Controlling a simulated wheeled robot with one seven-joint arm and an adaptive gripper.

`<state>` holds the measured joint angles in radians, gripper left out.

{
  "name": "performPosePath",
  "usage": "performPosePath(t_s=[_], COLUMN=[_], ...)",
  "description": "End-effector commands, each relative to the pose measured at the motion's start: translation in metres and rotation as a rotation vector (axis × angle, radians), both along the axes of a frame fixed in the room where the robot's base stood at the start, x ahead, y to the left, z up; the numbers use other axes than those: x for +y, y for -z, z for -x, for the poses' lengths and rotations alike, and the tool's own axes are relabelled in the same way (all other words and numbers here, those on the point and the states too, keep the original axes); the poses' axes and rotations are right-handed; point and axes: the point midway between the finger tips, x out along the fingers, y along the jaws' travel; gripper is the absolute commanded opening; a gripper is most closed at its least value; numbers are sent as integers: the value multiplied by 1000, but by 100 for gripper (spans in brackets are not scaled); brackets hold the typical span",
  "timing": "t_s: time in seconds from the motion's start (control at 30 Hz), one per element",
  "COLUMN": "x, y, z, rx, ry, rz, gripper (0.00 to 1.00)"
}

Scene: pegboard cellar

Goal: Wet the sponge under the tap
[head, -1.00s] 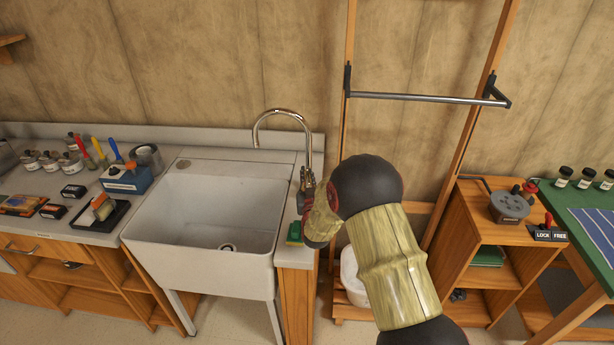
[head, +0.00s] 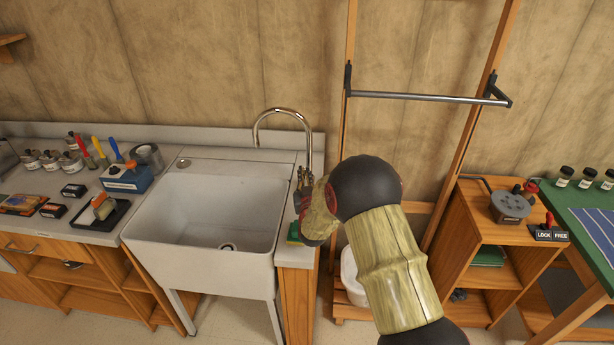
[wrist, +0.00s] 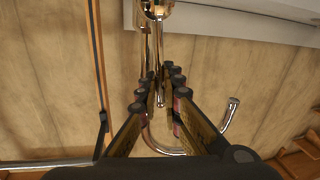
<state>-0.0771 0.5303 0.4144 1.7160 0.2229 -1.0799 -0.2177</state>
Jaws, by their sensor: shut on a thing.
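The chrome tap (head: 283,112) rises behind the right side of the white sink (head: 215,262), its curved spout over the basin. My gripper (head: 304,178) is at the tap's base. In the wrist view my gripper (wrist: 160,88) has its fingers on either side of a thin chrome tap lever (wrist: 160,100), shut on it. The tap spout (wrist: 230,112) curves behind the fingers there. A green block that looks like the sponge (head: 293,234) lies on the counter right of the sink, below my gripper and partly hidden by my wrist. I see no water running.
Left of the sink, the counter holds a blue tool box (head: 126,180), a black tray (head: 100,214) and several jars. A wooden frame with a metal bar (head: 425,97) stands to the right, near a wooden shelf unit (head: 490,232). The basin is empty.

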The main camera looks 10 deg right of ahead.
Motion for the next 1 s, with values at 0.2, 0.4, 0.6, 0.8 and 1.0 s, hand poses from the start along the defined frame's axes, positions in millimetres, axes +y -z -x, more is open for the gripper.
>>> performPosePath(t_s=[0.2, 0.4, 0.6, 0.8, 1.0], x=[2, 2, 2, 2, 2], y=[0, 0, 0, 0, 0], z=[-1, -1, -1, -1, 1], rx=[9, 9, 9, 9, 9], ry=[0, 0, 0, 0, 0], rz=[28, 27, 27, 27, 26], gripper=[0, 10, 21, 25, 25])
